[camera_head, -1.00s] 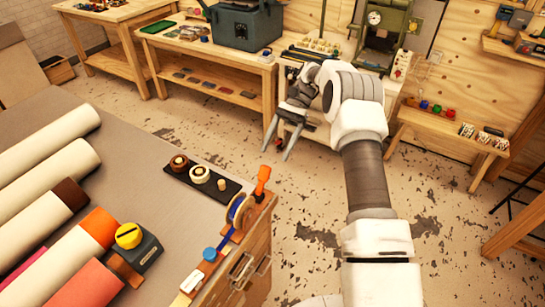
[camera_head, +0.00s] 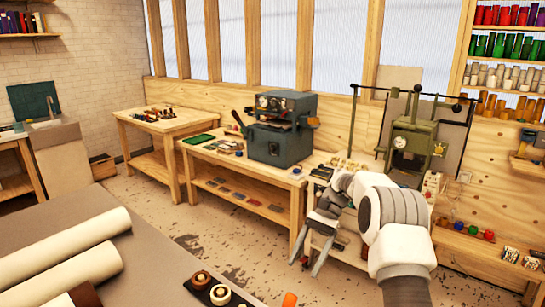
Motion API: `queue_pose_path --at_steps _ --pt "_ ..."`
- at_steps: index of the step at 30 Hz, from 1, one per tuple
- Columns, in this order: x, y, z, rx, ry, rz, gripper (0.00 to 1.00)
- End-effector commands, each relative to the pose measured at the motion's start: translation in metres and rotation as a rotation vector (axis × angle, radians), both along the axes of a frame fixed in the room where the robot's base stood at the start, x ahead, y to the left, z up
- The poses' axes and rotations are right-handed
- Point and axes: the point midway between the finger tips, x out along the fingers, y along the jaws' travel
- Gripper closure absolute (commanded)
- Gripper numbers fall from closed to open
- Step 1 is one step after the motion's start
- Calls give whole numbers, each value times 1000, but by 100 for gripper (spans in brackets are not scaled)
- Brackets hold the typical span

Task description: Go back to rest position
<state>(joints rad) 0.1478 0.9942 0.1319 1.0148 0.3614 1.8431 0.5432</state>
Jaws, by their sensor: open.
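My gripper (camera_head: 309,258) hangs in the middle right of the head view, at the end of my white arm. Its two fingers point down and stand apart with nothing between them. It is in front of the small green machine's stand and clear of the tables. Foil rolls (camera_head: 62,245) in cream lie on the grey-topped table (camera_head: 160,270) at the lower left. A brown roll end (camera_head: 84,296) shows at the bottom edge.
A teal machine (camera_head: 277,130) stands on a wooden bench (camera_head: 290,180) behind my gripper. A green machine (camera_head: 412,145) stands to its right. Another wooden table (camera_head: 180,123) is at the back left. Open floor (camera_head: 190,222) lies between the grey table and the benches.

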Motion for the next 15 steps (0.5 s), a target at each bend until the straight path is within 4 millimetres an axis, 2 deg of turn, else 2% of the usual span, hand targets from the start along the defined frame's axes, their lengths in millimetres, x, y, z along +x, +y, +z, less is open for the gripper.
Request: queue_pose_path --at_steps 1,3,15 --pt "-3 1 14 -13 -35 10 30" --pt "-8 1 28 -30 -81 23 30" --pt "-48 -1 98 -122 -341 103 30"
